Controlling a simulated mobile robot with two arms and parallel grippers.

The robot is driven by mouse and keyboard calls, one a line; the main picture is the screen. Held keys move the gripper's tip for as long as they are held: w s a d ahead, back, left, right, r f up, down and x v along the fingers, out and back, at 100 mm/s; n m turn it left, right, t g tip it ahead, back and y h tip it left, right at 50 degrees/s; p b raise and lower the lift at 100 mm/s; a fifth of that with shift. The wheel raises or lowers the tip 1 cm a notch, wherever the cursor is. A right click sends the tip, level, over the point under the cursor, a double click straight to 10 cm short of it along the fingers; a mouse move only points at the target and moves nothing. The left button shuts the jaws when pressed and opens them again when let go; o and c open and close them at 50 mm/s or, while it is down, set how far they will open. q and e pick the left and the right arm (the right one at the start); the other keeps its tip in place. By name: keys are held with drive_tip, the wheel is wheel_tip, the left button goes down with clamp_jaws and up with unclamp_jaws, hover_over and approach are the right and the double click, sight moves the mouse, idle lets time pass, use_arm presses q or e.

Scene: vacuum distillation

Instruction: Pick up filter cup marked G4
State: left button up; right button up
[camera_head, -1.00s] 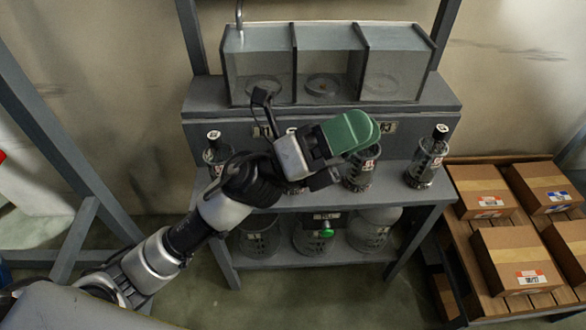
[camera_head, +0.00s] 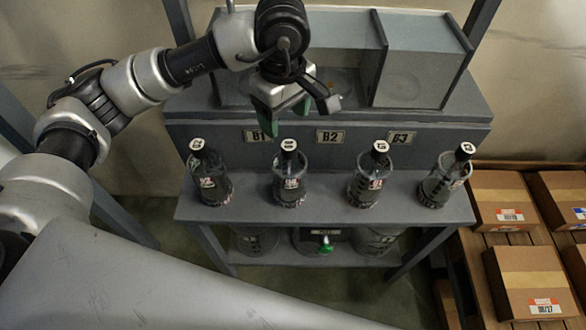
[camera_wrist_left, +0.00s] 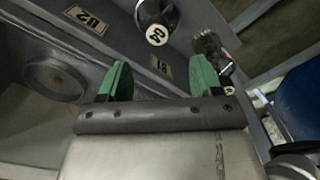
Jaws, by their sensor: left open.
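The filter cup (camera_wrist_left: 157,35), whose cap mark reads like G4, stands straight ahead of my left gripper (camera_wrist_left: 160,75) in the left wrist view. It appears to be the second cup from the left (camera_head: 289,185) in the head view, a dark clear-walled cup with a capped stem, upright on the grey shelf. My left gripper (camera_head: 284,112) is open and empty, its green fingers pointing down near the B1 plate. It is above and behind that cup, apart from it. The cap marks in the head view are too small to read surely.
Similar cups stand left (camera_head: 212,185) and right (camera_head: 368,185) of it, with another (camera_head: 440,185) at the shelf's right end. Cardboard boxes (camera_head: 525,275) lie at right.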

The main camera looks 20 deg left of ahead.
sight(289, 145)
use_arm(q)
drive_tip(key=f, duration=0.3)
drive_tip(key=shift+s+f, duration=0.2)
drive_tip(key=shift+s, duration=0.1)
drive_tip(key=shift+w+d+f, duration=0.1)
drive_tip(key=shift+f, duration=0.2)
drive_tip(key=f, duration=0.3)
drive_tip(key=f+p, duration=0.1)
drive_tip(key=shift+w+d+f, duration=0.1)
drive_tip(key=shift+d+f, duration=0.05)
drive_tip(key=shift+d, duration=0.15)
drive_tip(key=shift+f, duration=0.3)
drive_tip(key=shift+c, duration=1.6)
clamp_jaws()
use_arm(e)
drive_tip(key=s, duration=0.1)
drive_tip(key=s+r, duration=0.1)
drive_tip(key=s, duration=0.1)
drive_tip(key=shift+a, duration=0.1)
